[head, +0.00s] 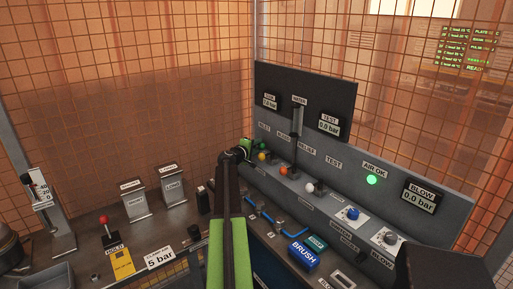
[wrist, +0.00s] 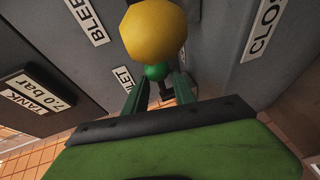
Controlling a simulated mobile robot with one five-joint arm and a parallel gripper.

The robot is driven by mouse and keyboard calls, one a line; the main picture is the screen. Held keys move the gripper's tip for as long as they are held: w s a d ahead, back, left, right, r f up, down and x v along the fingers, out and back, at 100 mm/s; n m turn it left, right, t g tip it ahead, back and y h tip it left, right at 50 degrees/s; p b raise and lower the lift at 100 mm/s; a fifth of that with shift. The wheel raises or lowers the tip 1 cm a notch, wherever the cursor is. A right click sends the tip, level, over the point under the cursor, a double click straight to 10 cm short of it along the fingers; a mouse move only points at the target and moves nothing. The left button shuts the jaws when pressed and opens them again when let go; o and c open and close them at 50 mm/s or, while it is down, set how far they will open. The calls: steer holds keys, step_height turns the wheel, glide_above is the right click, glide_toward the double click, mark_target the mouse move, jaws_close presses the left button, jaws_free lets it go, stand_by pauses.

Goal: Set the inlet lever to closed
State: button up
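The inlet lever shows as a green ball knob (wrist: 156,72) in the wrist view, beside the INLET label (wrist: 123,78). It also shows in the head view (head: 262,146), just right of my gripper. My gripper (wrist: 161,80) has its fingers apart, with the green knob between or just beyond their tips; I cannot tell whether they touch it. A large yellow knob (wrist: 153,33) stands close to the camera in front of the green one. A label reading "CLOS", cut off by the frame edge (wrist: 262,28), is at the right. The lever's stem is mostly hidden.
An orange knob (head: 283,170) and a white knob (head: 309,188) stand farther right along the grey console (head: 335,190). A BLEED label (wrist: 86,20) and a tank gauge (wrist: 40,92) at 7.0 bar lie left in the wrist view. Mesh fencing (head: 130,80) encloses the bench.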

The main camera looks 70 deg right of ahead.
jaws_close()
stand_by(0.4)
